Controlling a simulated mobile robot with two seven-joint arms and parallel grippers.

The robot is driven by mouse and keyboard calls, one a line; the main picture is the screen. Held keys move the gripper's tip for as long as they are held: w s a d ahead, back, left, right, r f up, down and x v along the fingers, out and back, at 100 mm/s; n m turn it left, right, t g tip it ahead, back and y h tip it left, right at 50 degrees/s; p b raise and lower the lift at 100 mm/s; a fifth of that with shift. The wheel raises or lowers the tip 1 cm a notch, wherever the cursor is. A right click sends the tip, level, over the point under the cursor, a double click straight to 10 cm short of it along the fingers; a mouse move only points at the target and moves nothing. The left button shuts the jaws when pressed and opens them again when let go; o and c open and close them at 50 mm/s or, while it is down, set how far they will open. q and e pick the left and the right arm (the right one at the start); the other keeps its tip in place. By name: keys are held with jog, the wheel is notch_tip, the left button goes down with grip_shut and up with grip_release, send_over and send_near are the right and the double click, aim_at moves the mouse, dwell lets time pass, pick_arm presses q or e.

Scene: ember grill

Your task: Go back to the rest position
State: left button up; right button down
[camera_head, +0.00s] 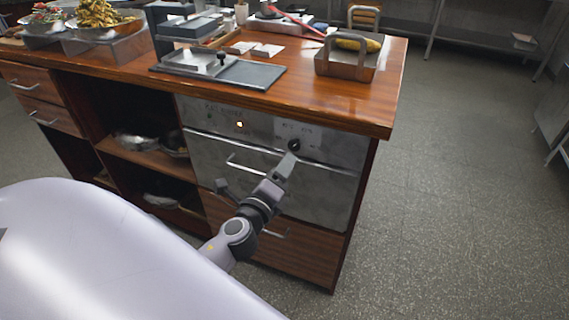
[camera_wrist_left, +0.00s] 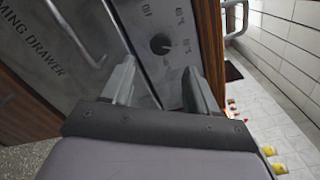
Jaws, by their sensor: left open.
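My left gripper (camera_wrist_left: 160,88) is open and empty in the left wrist view, its two fingers apart in front of the steel drawer panel. A black knob (camera_wrist_left: 160,44) with markings around it shows beyond and between the fingers. In the head view my left gripper (camera_head: 256,176) reaches up from below toward the steel front, with one fingertip just under the knob (camera_head: 294,145). I cannot tell whether it touches. My right gripper is in neither view.
The steel warming drawer (camera_head: 330,185) is set in a wooden counter (camera_head: 310,105). A metal tray with a yellow item (camera_head: 358,42) and a dark flat board (camera_head: 250,74) lie on top. Open shelves (camera_head: 150,158) hold metal bowls. The floor (camera_head: 460,190) to the right is clear.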

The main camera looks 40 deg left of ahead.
pick_arm(q)
jog(key=shift+s, duration=0.1)
dwell(0.5)
jog(key=s+d+f+n+g+h+p, duration=0.3)
jog(key=s+d+f+n, duration=0.2)
jog(key=s+n, duration=0.4)
jog(key=s+d+f+n+g+h+p, duration=0.3)
jog(key=s+d+f+n+g+p, duration=0.1)
jog(key=s+d+n, duration=0.3)
jog(key=s+f+n, duration=0.1)
jog(key=s+n, duration=0.1)
jog(key=n, duration=0.1)
jog(key=shift+s, duration=0.2)
